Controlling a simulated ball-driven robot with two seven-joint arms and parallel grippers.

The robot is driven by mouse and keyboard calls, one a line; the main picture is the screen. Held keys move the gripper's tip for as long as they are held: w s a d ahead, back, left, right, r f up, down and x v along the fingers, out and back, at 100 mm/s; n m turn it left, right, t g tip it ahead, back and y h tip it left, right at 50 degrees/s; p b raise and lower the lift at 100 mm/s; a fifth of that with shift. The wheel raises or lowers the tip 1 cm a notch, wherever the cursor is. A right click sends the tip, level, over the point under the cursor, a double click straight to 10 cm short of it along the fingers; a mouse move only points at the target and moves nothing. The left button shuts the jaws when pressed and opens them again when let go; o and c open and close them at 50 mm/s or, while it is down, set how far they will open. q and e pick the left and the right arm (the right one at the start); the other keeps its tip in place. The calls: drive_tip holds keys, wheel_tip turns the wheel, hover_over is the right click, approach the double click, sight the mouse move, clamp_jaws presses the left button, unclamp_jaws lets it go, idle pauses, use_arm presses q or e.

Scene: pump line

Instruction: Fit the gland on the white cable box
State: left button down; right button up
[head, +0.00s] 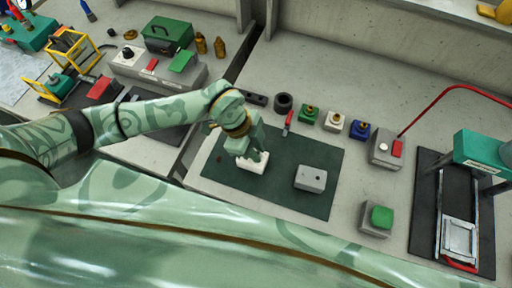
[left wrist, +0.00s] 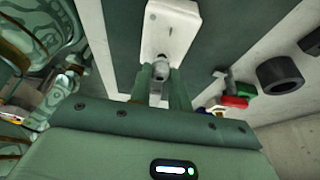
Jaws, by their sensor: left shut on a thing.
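The white cable box (head: 252,163) lies on the dark green mat (head: 222,181), below my left gripper (head: 251,154). In the left wrist view, the white box (left wrist: 171,28) is just beyond the fingertips. My left gripper (left wrist: 161,82) is shut on a small grey metal piece, which looks like the gland (left wrist: 160,72). The gland's far end meets the box's near end in the picture. I cannot tell whether it is seated in the box or only in front of it. My right gripper is not in view.
A grey box (head: 311,178) lies on the mat to the right. Behind the mat stand a black ring (head: 283,103), a red-handled tool (head: 288,122) and small green (head: 309,114), white (head: 334,122) and blue (head: 359,130) blocks. A green button box (head: 376,219) stands right of the mat.

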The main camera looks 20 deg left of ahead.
use_arm(q)
drive_tip(key=shift+f, duration=0.2)
idle(0.7)
drive_tip(key=c, duration=1.2)
unclamp_jaws()
drive_tip(key=shift+c, duration=0.2)
drive_tip(key=p+v, duration=0.6)
drive_tip(key=shift+p, duration=0.4)
drive_tip(key=shift+a, duration=0.1)
drive_tip(key=p+v, duration=0.1)
drive_tip(key=v, duration=1.5)
